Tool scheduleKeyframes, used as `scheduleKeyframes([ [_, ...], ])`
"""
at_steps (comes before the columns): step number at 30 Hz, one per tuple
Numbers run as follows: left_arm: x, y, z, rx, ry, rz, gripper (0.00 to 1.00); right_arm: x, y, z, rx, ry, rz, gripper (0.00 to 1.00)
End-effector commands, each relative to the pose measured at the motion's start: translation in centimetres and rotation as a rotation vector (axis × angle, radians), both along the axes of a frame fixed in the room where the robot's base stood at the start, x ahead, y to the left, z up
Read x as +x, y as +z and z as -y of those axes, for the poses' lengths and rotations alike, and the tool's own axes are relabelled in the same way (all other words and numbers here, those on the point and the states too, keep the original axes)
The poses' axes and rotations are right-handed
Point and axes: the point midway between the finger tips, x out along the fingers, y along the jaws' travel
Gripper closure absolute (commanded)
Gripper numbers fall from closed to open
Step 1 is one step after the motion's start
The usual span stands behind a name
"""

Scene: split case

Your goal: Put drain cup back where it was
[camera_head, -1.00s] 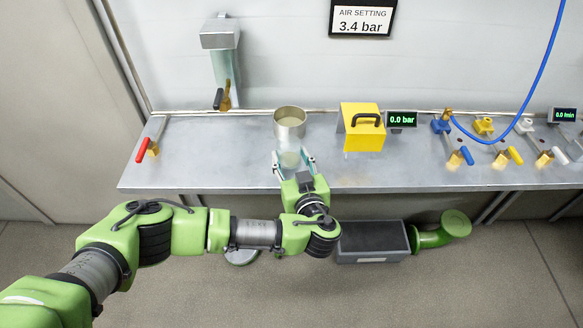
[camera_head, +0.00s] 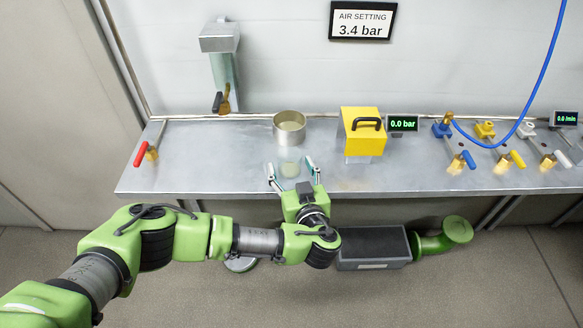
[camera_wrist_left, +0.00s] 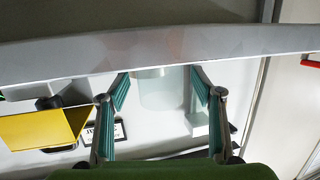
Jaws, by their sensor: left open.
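A clear, pale cup (camera_head: 290,165), which I take to be the drain cup, shows on the bench just in front of a round metal vessel (camera_head: 289,128). I cannot tell whether the two touch. My left gripper (camera_head: 291,176) is open at the bench's front edge, with one finger on each side of the clear cup's near end. In the left wrist view the clear cup (camera_wrist_left: 160,88) lies between the spread fingers (camera_wrist_left: 160,92), with gaps on both sides. My right gripper is not in view.
A yellow box (camera_head: 362,131) with a black handle stands right of the vessel, beside a 0.0 bar display (camera_head: 402,123). Several colored valves line the right side. A red-handled valve (camera_head: 146,153) and a wall tap (camera_head: 222,70) are left. The bench between (camera_head: 210,160) is clear.

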Motion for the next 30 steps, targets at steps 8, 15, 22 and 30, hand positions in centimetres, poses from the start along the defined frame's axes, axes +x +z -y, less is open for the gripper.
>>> scheduleKeyframes([
  [8,-3.8,0.6,1.0,-0.004,-0.004,-0.005,0.40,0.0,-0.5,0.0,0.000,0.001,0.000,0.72],
  [15,-8.7,1.7,2.0,-0.004,-0.001,-0.003,0.40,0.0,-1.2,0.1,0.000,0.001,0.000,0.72],
  [22,-11.2,2.4,2.6,-0.001,0.000,-0.001,0.40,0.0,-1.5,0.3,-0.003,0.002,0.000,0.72],
  [30,-11.5,2.6,2.6,-0.001,0.000,0.001,0.40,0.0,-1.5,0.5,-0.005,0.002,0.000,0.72],
])
